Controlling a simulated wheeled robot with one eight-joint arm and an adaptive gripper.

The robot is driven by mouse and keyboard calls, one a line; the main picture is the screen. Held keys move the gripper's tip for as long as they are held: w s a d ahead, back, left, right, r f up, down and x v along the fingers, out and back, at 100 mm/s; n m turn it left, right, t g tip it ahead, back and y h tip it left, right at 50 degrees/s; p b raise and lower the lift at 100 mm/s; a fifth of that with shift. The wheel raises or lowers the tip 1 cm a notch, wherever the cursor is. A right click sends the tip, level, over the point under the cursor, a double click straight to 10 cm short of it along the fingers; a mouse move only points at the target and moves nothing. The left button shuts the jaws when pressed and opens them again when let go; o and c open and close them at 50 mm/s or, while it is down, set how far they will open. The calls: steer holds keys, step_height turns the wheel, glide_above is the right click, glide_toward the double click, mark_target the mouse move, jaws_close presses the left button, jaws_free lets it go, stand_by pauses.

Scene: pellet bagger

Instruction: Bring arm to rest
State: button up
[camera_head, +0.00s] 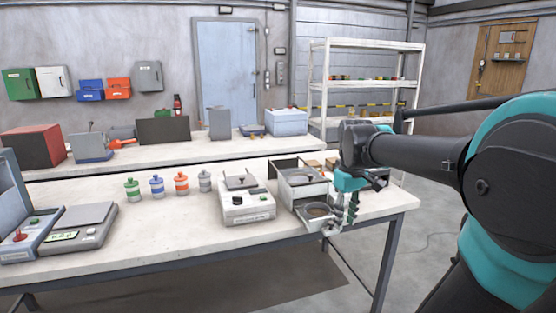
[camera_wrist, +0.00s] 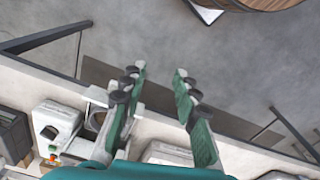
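My arm reaches in from the right of the head view, with its dark link and teal joint. My gripper (camera_head: 345,208) points down near the right end of the front table (camera_head: 125,238), by a grey machine with a round opening (camera_head: 318,210). From the head view I cannot tell whether it touches the machine. In the wrist view, the two teal-padded fingers of my gripper (camera_wrist: 160,76) stand apart. Nothing is between them, and grey floor shows beyond.
A white device (camera_head: 247,206) and several small capped bottles (camera_head: 181,184) stand on the front table, with a scale (camera_head: 75,228) at left. A second bench (camera_head: 160,154) and a white shelf rack (camera_head: 364,85) stand behind. Open floor (camera_head: 425,215) lies right of the table.

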steer(key=s+f+m+t, duration=0.2)
steer(key=s+f+m, duration=0.1)
steer(key=f, duration=0.7)
steer(key=s+f+m+t, duration=0.1)
steer(key=s+f+m, duration=0.2)
steer(key=s+f, duration=0.3)
step_height(320, 180, down, 4)
steer(key=shift+s+r+t, duration=0.15)
steer(key=shift+s+t, duration=0.05)
steer(key=shift+t, duration=0.2)
